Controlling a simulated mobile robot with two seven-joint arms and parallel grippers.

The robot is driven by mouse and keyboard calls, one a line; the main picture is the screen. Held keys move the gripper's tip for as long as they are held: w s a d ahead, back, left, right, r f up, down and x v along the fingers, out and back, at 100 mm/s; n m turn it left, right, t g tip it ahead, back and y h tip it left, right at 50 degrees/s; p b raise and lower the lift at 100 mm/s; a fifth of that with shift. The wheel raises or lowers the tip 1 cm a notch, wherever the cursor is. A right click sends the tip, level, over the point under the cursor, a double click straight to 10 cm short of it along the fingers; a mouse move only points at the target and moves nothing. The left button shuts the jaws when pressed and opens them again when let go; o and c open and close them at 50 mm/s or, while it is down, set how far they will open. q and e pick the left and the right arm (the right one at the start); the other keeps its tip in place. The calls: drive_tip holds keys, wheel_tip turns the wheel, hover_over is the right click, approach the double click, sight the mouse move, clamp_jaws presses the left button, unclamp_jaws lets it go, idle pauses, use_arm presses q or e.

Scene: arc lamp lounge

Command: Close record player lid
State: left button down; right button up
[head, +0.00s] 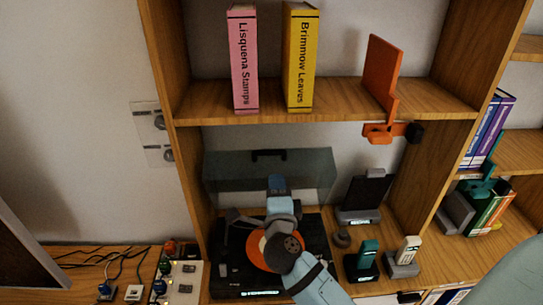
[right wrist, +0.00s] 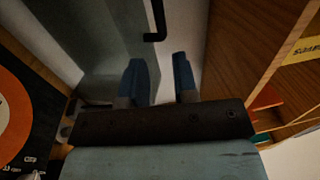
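The record player (head: 225,284) sits in the lower shelf bay, with an orange-centred record (head: 258,252) on it. Its smoky see-through lid (head: 225,172) stands raised at the back, with a dark handle (head: 268,155) at its upper edge. My right gripper (head: 277,183) reaches over the player in front of the lid, below the handle. In the right wrist view, its two blue fingers (right wrist: 160,78) are apart with nothing between them. The handle (right wrist: 155,22) shows beyond the fingertips there, apart from them. My arm hides part of the record and player. My left gripper is out of view.
Cordless phones (head: 366,256) and a dark device on a stand (head: 364,195) stand close right of the player. The bay's wooden side walls and the shelf above (head: 340,98), with books and an orange bookend (head: 382,70), bound the space. Cables and small boxes lie left.

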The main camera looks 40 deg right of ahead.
sight(273, 169)
drive_tip(key=p+x, duration=0.1)
drive_tip(key=x, duration=0.9)
clamp_jaws()
